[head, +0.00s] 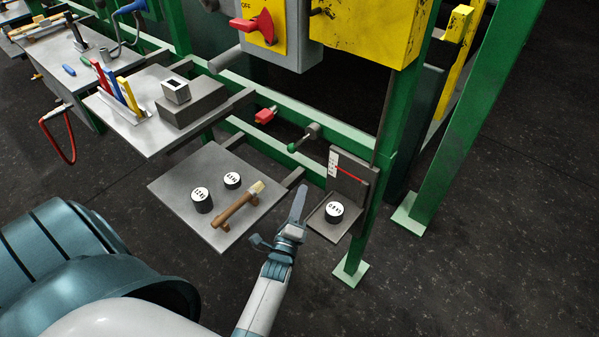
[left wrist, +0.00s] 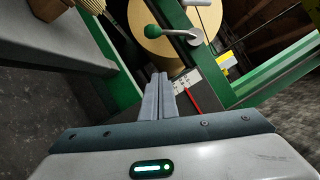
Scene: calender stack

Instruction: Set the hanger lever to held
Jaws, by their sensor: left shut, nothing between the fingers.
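A short grey lever with a green ball knob (head: 292,148) sits on the green frame. In the head view its arm slopes down and left from a round pivot (head: 312,130). It also shows in the left wrist view, where the green knob (left wrist: 153,31) is left of the pivot (left wrist: 193,37). I cannot read any position marks by it. My left gripper (head: 300,190) is shut and empty, below the lever in the head view and apart from it. Its closed fingers (left wrist: 160,80) point toward the lever area in the left wrist view. My right gripper is not in view.
A plate with a labelled weight (head: 334,212) and a red-lined backboard (head: 350,173) stands right of my gripper. A shelf (head: 172,190) with weights and a brush (head: 238,206) lies left. A red-handled part (head: 265,115) is left of the lever. A green post (head: 387,165) stands right.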

